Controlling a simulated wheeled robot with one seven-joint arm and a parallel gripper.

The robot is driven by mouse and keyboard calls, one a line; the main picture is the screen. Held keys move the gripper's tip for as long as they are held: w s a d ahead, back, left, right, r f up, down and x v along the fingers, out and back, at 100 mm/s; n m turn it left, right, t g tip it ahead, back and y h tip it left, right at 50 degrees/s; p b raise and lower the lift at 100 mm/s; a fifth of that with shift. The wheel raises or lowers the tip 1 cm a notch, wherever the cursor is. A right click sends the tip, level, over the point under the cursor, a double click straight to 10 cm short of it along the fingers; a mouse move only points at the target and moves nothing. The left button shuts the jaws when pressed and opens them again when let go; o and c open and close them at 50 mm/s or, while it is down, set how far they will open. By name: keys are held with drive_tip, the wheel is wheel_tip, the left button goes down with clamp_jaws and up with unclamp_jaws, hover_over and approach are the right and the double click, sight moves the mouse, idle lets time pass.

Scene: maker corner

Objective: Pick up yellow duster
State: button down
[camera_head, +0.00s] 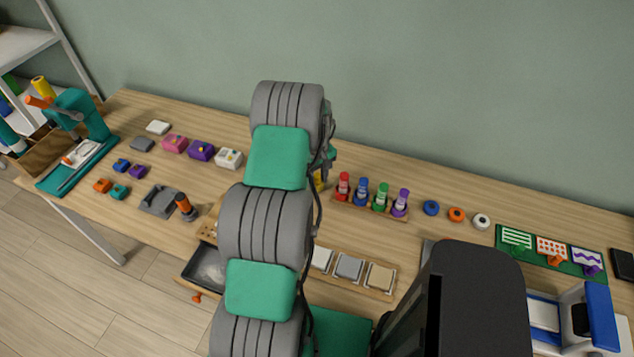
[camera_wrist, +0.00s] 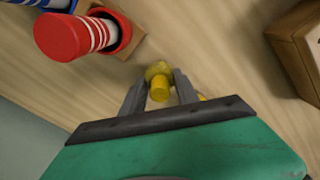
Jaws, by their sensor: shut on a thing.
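The yellow duster (camera_wrist: 159,88) is between the two fingers of my gripper (camera_wrist: 160,84) in the wrist view. The fingers are shut on it, and its rounded yellow end points toward the camera. A small patch of yellow (camera_head: 319,181) shows beside my arm in the head view, left of the red bottle. My arm hides most of the duster and the gripper there. I cannot tell whether the duster touches the table.
A rack with red (camera_head: 343,186), blue (camera_head: 361,191), green and purple bottles stands just right of my gripper. The red bottle is close in the wrist view (camera_wrist: 70,36). A wooden block (camera_wrist: 296,50) is at the right there. An open drawer (camera_head: 208,268) juts from the table front.

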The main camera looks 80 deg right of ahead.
wheel_tip(320, 180, up, 3)
drive_tip(key=shift+f+b, duration=0.1)
drive_tip(key=shift+b, duration=0.95)
drive_tip(key=w+a+r+b, duration=0.3)
drive_tip(key=w+a+r, duration=0.6)
drive_tip(key=w+r, duration=0.1)
drive_tip(key=shift+a+r, duration=0.15)
drive_tip(key=shift+a, duration=0.25)
